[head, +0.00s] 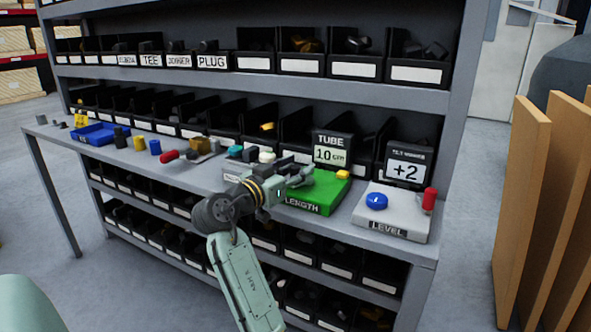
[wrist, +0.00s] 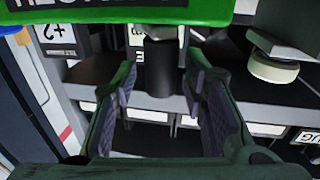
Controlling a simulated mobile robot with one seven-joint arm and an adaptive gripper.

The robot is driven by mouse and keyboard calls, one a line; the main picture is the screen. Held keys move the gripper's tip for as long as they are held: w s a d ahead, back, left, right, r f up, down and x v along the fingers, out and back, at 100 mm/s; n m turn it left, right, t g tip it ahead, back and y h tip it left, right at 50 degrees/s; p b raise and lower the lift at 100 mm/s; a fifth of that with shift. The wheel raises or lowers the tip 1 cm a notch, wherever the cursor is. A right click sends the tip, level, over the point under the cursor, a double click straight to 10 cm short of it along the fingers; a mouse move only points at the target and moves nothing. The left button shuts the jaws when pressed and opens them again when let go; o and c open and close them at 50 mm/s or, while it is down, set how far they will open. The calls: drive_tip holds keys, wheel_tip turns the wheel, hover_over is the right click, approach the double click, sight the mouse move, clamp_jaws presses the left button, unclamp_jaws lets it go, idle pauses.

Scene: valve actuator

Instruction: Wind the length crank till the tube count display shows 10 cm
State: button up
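The tube count display (head: 331,152) stands behind the green length box (head: 318,192) and reads 10 cm. A yellow knob (head: 343,174) shows at the box's right rear. My gripper (head: 302,178) is over the left rear part of the green box and hides some of its top. The crank cannot be made out clearly. In the wrist view, which looks upside down, my gripper (wrist: 158,85) has its fingers apart. A dark cylinder (wrist: 159,68) shows in line with the gap; I cannot tell if it touches them.
Small parts and a blue tray (head: 100,134) lie along the bench to the left. Shelves of black bins rise behind.

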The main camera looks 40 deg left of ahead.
drive_tip(key=s, duration=1.2)
drive_tip(key=shift+d, duration=0.3)
